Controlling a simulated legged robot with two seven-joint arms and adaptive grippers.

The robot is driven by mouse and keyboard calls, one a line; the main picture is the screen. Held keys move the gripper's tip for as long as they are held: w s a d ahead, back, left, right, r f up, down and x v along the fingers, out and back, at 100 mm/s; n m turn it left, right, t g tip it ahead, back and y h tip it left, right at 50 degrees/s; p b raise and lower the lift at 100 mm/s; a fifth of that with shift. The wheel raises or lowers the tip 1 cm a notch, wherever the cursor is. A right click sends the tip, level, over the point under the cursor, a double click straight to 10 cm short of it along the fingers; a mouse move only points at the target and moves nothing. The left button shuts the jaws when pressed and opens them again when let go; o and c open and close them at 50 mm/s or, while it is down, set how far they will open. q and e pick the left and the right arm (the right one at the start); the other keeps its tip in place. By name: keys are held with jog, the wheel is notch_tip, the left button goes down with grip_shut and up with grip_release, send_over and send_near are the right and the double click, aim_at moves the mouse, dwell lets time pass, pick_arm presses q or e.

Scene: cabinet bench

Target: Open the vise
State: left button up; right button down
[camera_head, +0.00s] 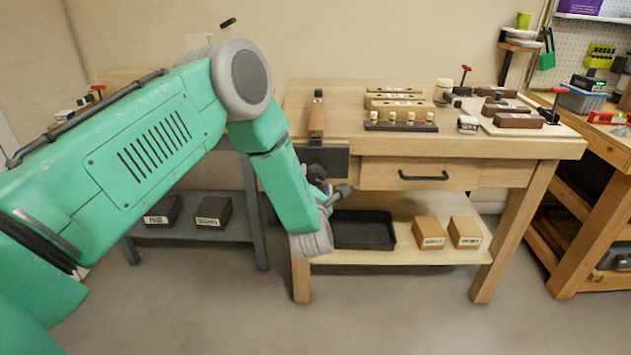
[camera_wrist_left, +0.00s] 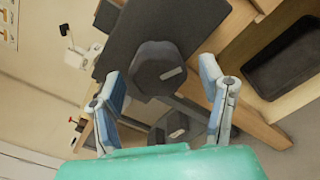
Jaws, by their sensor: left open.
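The vise is at the front left corner of the wooden workbench; its dark front plate (camera_head: 328,160) faces out. In the left wrist view the plate (camera_wrist_left: 165,27) fills the top, with a dark faceted hub (camera_wrist_left: 152,62) in front of it. My left gripper (camera_head: 326,190) is just in front of and below the plate. In the left wrist view its two fingers (camera_wrist_left: 160,76) are apart, with the hub between and slightly beyond their tips. Whether either finger touches it I cannot tell. My left arm hides part of the vise from the head view. My right gripper is not in view.
The bench top (camera_head: 340,96) holds wooden blocks and tools. A drawer (camera_head: 385,172) is right of the vise. A black tray (camera_head: 362,232) and two boxes stand on the lower shelf. A grey bench (camera_head: 190,236) with dark boxes is at left. Floor in front is clear.

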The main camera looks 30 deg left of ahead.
pick_arm(q)
jog(key=c, duration=1)
jog(key=shift+s+f+n+b, duration=0.1)
jog(key=shift+f+n+b, duration=0.05)
jog(key=shift+n+b, duration=1.05)
jog(key=shift+n, duration=0.5)
jog(key=shift+d, duration=0.1)
jog(key=shift+n+b, duration=0.4)
jog(key=shift+s+n+b, duration=0.1)
jog(key=shift+n+b, duration=1.1)
jog(key=shift+n, duration=0.1)
